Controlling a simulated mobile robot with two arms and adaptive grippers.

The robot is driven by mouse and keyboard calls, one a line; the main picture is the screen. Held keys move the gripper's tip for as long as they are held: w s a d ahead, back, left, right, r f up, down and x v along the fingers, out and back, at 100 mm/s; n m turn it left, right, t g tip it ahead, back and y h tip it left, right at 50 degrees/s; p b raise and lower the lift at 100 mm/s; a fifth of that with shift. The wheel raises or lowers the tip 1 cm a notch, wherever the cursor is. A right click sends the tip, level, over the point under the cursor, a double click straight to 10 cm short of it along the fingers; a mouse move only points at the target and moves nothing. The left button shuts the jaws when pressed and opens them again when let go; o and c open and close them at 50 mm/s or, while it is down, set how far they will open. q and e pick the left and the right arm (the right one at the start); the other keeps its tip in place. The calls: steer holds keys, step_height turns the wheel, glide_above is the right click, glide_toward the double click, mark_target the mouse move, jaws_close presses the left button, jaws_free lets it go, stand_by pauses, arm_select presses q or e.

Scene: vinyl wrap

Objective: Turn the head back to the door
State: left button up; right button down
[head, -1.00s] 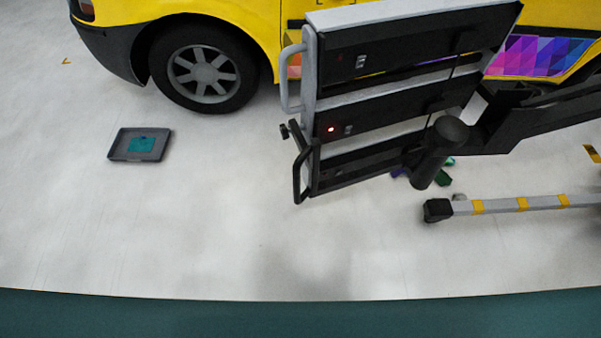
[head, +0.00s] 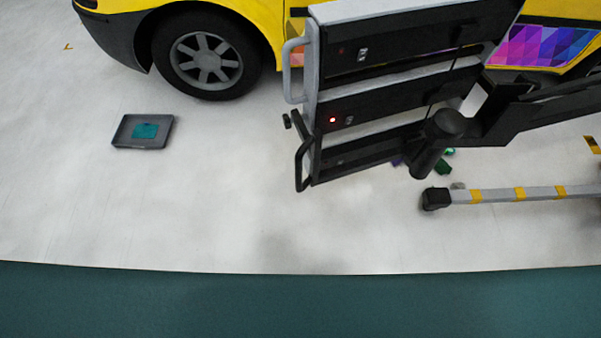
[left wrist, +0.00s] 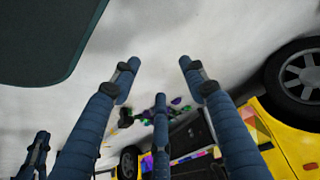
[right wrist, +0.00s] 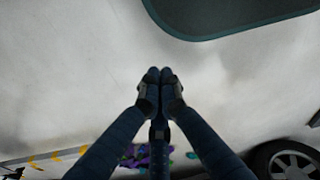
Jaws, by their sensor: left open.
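The yellow vehicle (head: 262,22) stands at the top of the head view, cut off by the frame. Its front wheel (head: 205,58) and a strip of purple and pink patterned wrap (head: 538,45) on its side show. I cannot make out a whole door; a black lamp rack (head: 385,100) hides the middle of the side. Neither gripper is in the head view. In the left wrist view my left gripper (left wrist: 158,68) is open and empty, its fingers spread above the floor. In the right wrist view my right gripper (right wrist: 160,76) has its fingertips together, with nothing visible between them.
A grey tray (head: 120,138) with a teal piece (head: 146,131) in it lies on the pale floor (head: 210,190) at left. A stand leg with yellow bands (head: 500,194) reaches in from the right. Green scraps (head: 443,167) lie under the rack. The front floor is clear.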

arm_select(q)
steer(key=w+d+r+t+h+b, duration=0.1)
steer(key=w+d+r+t+b, duration=0.2)
steer(key=w+d+b, duration=0.5)
steer(key=n+t+h+b, duration=0.1)
steer(key=t+h+b, duration=0.1)
steer(key=t+b, duration=1.05)
glide_toward(300, 171)
step_height(300, 171, up, 4)
steer(key=g+b, duration=0.4)
steer(key=x, duration=0.5)
steer(key=p+x, duration=0.1)
steer(key=x, duration=0.4)
steer(key=shift+w+a+f, duration=0.2)
steer(key=shift+w, duration=0.05)
arm_select(e)
steer(key=w+a+f+t, duration=0.1)
steer(key=w+f, duration=0.2)
steer(key=w, duration=0.8)
steer(key=shift+a, duration=0.35)
arm_select(q)
steer(key=shift+c, duration=0.5)
arm_select(e)
steer(key=shift+w, duration=0.1)
arm_select(q)
jaws_close()
arm_select(e)
steer(key=shift+r, duration=0.1)
